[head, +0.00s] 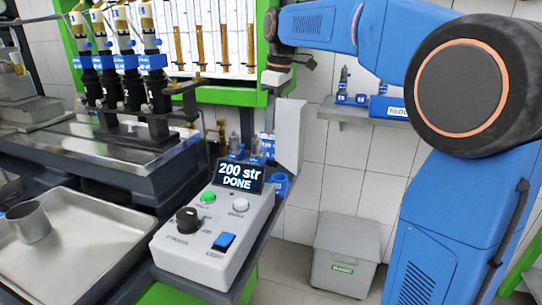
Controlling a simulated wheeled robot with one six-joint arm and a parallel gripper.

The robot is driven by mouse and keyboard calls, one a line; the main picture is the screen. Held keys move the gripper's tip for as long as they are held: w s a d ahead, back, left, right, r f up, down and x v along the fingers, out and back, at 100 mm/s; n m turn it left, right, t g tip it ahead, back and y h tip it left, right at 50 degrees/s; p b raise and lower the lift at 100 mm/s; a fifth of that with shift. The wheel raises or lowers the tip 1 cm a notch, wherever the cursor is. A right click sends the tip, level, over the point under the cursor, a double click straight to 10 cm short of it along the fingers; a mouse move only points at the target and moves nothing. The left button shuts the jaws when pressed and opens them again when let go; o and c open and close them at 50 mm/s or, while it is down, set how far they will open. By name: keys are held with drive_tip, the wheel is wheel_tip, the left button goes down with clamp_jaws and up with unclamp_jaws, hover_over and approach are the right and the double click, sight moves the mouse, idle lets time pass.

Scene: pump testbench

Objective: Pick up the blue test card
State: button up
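I cannot clearly make out a blue test card. Small blue pieces with pale markings (264,146) stand behind the control box, partly hidden by it and by a pale upright panel (290,135). My gripper (272,82) is at the end of my blue arm, high above these pieces and in front of the green frame. It is small and seen from behind, so its fingers do not show clearly. I see nothing held in it.
A control box (215,225) reads "200 str DONE". A metal tray (85,235) with a steel cup (30,222) lies left. A pump rig (120,85) stands behind. A wall shelf (365,112) holds blue items. A grey bin (343,258) stands on the floor.

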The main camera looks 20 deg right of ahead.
sight(268, 159)
drive_tip(key=shift+w+a+f, duration=0.1)
drive_tip(key=shift+a+f, duration=0.05)
drive_tip(key=shift+f, duration=1.2)
drive_tip(key=shift+w+a+f, duration=0.1)
drive_tip(key=shift+f, duration=1.3)
drive_tip(key=shift+a+f, duration=0.15)
drive_tip(key=shift+f, duration=1.2)
clamp_jaws()
